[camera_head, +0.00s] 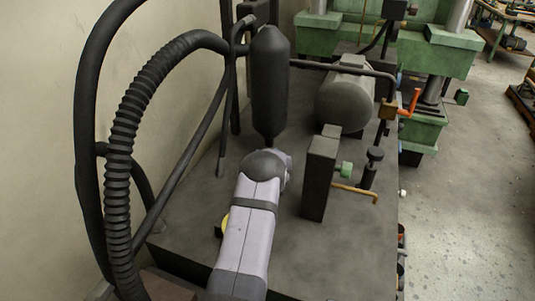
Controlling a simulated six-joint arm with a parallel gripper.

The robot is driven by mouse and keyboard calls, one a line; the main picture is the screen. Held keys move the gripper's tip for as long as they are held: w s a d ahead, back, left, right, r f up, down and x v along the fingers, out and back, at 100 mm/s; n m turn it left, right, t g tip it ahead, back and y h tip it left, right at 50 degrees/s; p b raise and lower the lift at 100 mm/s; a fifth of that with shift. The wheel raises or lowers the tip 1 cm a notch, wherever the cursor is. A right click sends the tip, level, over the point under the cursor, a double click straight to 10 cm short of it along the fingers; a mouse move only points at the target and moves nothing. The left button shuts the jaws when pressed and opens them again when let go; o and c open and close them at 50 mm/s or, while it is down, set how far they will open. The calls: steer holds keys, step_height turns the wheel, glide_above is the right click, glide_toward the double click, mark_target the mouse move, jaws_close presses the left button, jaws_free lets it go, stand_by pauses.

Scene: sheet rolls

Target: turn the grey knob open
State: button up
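A dark grey round knob (375,153) sits on top of a short upright post on the right side of the dark machine top (300,255). It is the likeliest grey knob here, but its marking and how far it is turned are too small to tell. My arm (247,225) reaches up from the bottom of the picture, pale lilac-grey with a dark band. It ends in a dark rounded joint (264,165), left of the knob and clearly apart from it. My gripper's fingers do not show; the arm appears to hide them.
A tall dark block (319,180) with a green knob (345,169) and a brass-coloured pipe (356,191) stands between my arm and the grey knob. A black cylinder (270,85) rises behind my arm. A ribbed hose (122,150) arches at left. An orange-red handle (410,103) is at right.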

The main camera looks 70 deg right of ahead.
steer(key=shift+r, duration=0.15)
stand_by(0.3)
steer(key=o, duration=1)
steer(key=shift+o, duration=0.2)
steer(key=shift+a, duration=0.1)
steer(key=b+v, duration=0.1)
steer(key=v, duration=0.6)
steer(key=shift+s, duration=0.15)
